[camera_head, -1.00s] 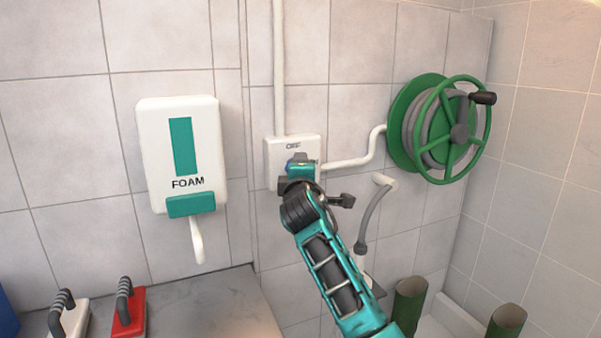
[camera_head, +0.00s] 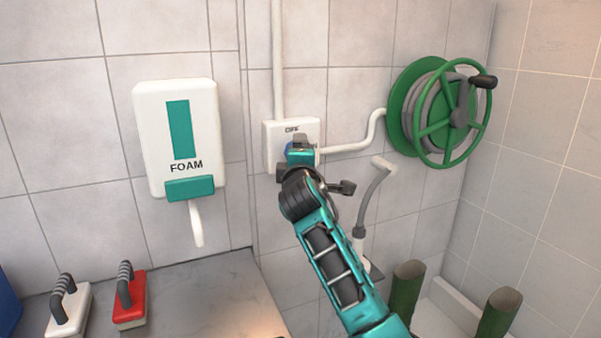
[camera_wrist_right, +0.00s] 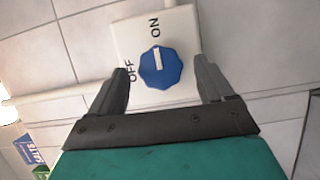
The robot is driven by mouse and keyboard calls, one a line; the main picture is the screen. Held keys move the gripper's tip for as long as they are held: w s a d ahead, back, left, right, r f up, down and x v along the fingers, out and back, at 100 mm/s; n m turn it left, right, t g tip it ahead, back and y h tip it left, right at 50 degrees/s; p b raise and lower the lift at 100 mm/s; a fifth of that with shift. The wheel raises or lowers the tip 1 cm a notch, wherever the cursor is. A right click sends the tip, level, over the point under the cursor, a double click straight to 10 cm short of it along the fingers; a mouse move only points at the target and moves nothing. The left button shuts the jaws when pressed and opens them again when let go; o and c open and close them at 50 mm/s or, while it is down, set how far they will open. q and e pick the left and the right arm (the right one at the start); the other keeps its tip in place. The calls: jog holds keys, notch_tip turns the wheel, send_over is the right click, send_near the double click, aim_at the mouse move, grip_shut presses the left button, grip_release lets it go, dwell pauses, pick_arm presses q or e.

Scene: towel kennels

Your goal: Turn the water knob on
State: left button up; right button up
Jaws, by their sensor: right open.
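The water knob is a blue, many-sided dial (camera_wrist_right: 160,67) on a white wall box (camera_head: 275,152) with OFF and ON labels. In the right wrist view its white mark points up the picture, on the side of the ON label. My right gripper (camera_wrist_right: 160,82) is open, with one finger on each side of the knob. I cannot tell whether the fingers touch it. In the head view my right gripper (camera_head: 300,150) is in front of the box and hides most of the knob and the ON label. My left gripper is not in view.
A white pipe (camera_head: 278,60) runs up from the box; another leads right to a green hose reel (camera_head: 408,130). A FOAM dispenser (camera_head: 150,130) hangs at left. Red (camera_head: 130,312) and white (camera_head: 60,322) handled brushes stand on the grey counter (camera_head: 215,290).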

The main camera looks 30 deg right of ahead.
jog(key=v, duration=1.1)
jog(key=shift+s, duration=0.1)
